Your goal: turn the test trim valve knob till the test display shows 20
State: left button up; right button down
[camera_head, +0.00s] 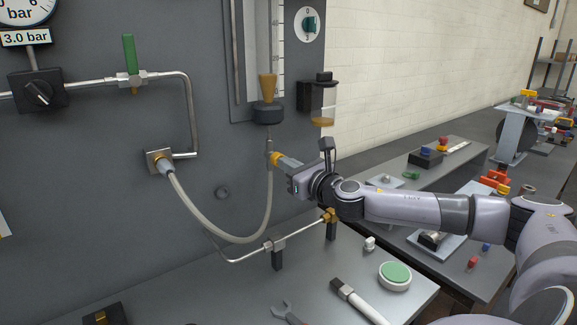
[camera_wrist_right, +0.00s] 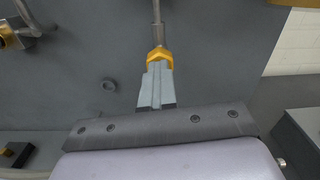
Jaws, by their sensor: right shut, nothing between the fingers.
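My right gripper (camera_head: 283,161) is at the panel, its fingers shut with nothing between them. In the right wrist view its closed fingertips (camera_wrist_right: 158,72) point at a yellow-brass fitting (camera_wrist_right: 160,56) on the end of a hose or stem. The same fitting (camera_head: 276,157) shows in the head view just beyond the fingertips; I cannot tell whether they touch. No label marks a test trim valve knob. A black knob (camera_head: 38,94) sits below a gauge whose readout (camera_head: 25,38) shows 3.0 bar. No display marked test is legible. My left gripper is not in view.
A grey hose (camera_head: 205,220) loops down across the panel (camera_head: 90,230). A green-handled valve (camera_head: 130,65) and a teal knob (camera_head: 309,24) are on the panel.

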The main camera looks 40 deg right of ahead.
jog(key=shift+n, duration=0.4)
jog(key=n, duration=0.4)
jog(key=shift+n, duration=0.3)
jog(key=n, duration=0.4)
jog(key=c, duration=1.4)
grip_release()
jog(key=shift+s, duration=0.15)
jog(key=shift+s+a+b, duration=0.1)
jog(key=shift+s+b, duration=0.25)
jog(key=shift+s, duration=0.5)
